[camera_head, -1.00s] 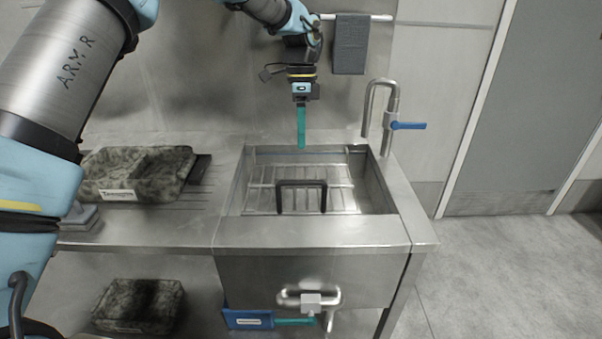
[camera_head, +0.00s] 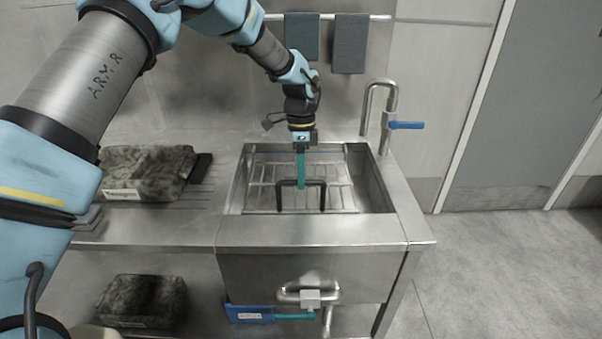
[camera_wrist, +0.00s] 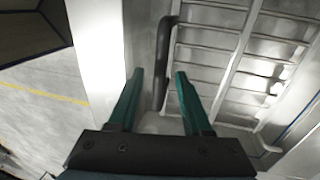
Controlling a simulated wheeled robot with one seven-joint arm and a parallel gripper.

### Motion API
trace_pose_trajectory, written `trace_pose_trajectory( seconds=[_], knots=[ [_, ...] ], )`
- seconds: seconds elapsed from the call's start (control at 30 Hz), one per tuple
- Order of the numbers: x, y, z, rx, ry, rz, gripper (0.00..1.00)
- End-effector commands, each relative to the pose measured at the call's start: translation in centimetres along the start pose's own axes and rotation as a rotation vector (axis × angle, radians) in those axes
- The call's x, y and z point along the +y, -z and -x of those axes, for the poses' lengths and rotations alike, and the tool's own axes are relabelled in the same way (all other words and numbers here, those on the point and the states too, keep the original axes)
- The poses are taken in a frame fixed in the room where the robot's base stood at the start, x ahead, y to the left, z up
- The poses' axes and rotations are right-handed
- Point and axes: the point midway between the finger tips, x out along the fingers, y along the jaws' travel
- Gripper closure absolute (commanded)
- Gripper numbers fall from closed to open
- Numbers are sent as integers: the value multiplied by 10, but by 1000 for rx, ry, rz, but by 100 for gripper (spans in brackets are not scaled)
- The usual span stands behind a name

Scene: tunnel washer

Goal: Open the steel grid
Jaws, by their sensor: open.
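The steel grid (camera_head: 340,174) lies flat inside the sink basin. It also shows in the wrist view (camera_wrist: 235,55) as pale bars. A black U-shaped handle (camera_head: 323,197) stands up from the grid near its front side. My gripper (camera_head: 301,187) points down over the basin, its teal fingers overlapping the handle's top bar in the head view. In the wrist view my gripper (camera_wrist: 159,74) is open, and the handle (camera_wrist: 166,50) appears between the two teal fingertips. I cannot tell whether the fingers touch it.
The steel sink rim (camera_head: 310,234) surrounds the basin. A tap with a blue lever (camera_head: 407,125) stands at the back right. Grey cloths (camera_head: 350,45) hang behind.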

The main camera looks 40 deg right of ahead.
Motion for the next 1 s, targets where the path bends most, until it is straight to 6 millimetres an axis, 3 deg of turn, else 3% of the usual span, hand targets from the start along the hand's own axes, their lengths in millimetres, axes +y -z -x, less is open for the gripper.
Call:
trace_pose_trajectory(
  seconds=[0.07,0.47,1.0],
  knots=[
    [0,0,0,0,0,0,54],
    [0,0,0,0,0,0,99],
    [0,0,1,0,0,0,100]
  ],
)
